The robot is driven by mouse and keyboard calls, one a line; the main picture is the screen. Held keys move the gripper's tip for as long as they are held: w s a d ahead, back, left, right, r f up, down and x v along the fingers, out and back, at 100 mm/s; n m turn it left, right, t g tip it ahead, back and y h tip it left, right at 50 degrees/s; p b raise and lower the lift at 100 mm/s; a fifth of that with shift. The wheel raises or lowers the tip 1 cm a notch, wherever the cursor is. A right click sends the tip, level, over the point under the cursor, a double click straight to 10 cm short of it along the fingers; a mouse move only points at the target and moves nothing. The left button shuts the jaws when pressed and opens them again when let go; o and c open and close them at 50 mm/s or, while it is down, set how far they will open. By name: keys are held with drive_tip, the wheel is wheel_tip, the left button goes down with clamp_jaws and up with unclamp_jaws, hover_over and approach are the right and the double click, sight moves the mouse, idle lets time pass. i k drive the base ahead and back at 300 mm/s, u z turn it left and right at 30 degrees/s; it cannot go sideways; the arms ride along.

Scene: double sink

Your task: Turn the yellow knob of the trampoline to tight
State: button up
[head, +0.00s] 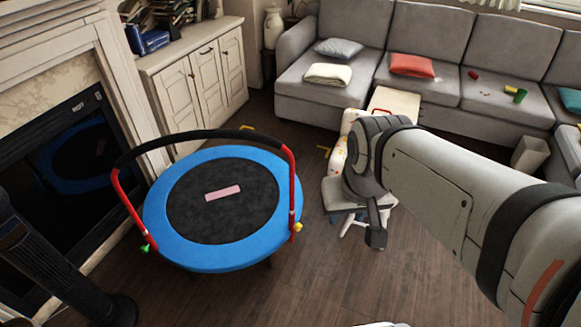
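The trampoline (172,243) stands on the wood floor at left centre, with a blue rim, a black mat and a red handle frame with a black padded top bar. The small yellow knob (298,227) is low on the right red post; its setting is too small to read. A green knob (146,248) is low on the left post. My arm reaches in from the right. My gripper (376,236) shows only as a grey part hanging at the arm's end, right of the yellow knob and apart from it in the picture. Its fingers cannot be made out.
A pink block (223,193) lies on the mat. A white object (345,192) stands partly behind my arm. A fireplace (75,130) is on the left, a cabinet (205,80) behind it, and a grey sofa (455,55) at the back. The floor in front is mostly clear.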

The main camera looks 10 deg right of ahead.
sight(297, 227)
drive_tip(key=z, duration=0.05)
drive_tip(key=i, duration=1)
drive_tip(key=z, duration=0.6)
drive_tip(key=k, duration=1.3)
drive_tip(key=u, duration=0.75)
drive_tip(key=i, duration=1.05)
